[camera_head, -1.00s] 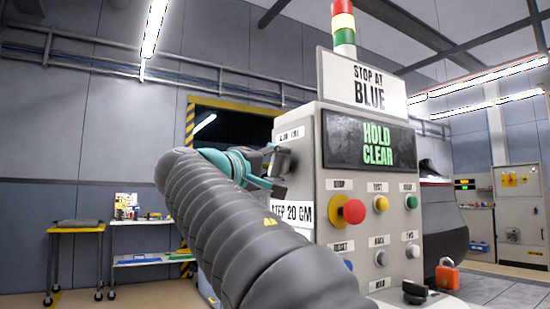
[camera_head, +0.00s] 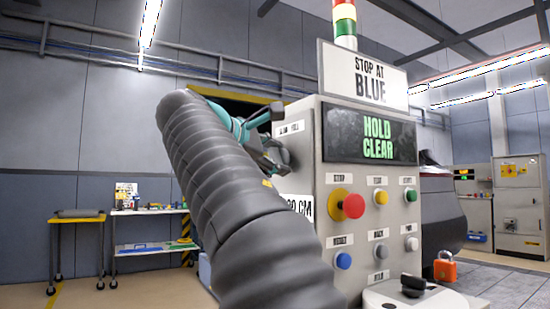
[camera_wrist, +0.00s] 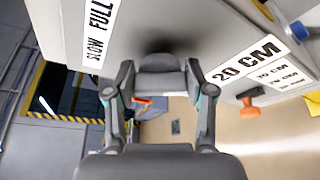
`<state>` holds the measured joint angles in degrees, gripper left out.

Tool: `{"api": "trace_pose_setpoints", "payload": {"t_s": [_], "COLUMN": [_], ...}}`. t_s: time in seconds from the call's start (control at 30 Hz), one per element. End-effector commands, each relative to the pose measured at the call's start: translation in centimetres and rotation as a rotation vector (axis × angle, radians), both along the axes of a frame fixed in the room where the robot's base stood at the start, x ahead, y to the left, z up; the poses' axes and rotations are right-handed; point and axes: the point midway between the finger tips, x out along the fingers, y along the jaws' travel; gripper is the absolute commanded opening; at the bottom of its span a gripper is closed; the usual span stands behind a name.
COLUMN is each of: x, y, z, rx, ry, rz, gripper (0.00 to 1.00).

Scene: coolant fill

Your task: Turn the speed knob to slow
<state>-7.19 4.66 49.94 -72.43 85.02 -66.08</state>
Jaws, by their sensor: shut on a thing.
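The speed knob (camera_wrist: 160,80) is a grey knob on the side face of the control box. In the wrist view it sits between my two fingers, with a dark shadow on the panel behind it. My gripper (camera_wrist: 160,84) is shut on it, one finger on each side. A label reading SLOW and FULL (camera_wrist: 98,32) is on the panel left of the knob in that view. In the head view my gripper (camera_head: 268,148) is at the box's left side face, and my arm partly hides it. I cannot tell where the knob points.
The control box (camera_head: 312,130) shows HOLD CLEAR on its display (camera_head: 368,137). Its front has a red button (camera_head: 353,206) and several smaller buttons. An orange padlock-like object (camera_head: 445,268) is at the right. A workbench (camera_head: 150,212) stands far left.

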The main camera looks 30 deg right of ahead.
Motion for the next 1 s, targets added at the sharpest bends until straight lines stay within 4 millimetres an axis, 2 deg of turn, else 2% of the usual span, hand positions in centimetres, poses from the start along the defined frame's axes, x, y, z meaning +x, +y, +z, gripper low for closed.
{"api": "trace_pose_setpoints", "payload": {"t_s": [0.4, 1.0], "x": [0.15, 0.12], "y": [-0.01, -0.02], "z": [0.1, 0.08], "rx": [-0.008, -0.011], "ry": [0.224, 0.271], "rz": [-0.001, -0.002], "gripper": [0.19, 0.19]}}
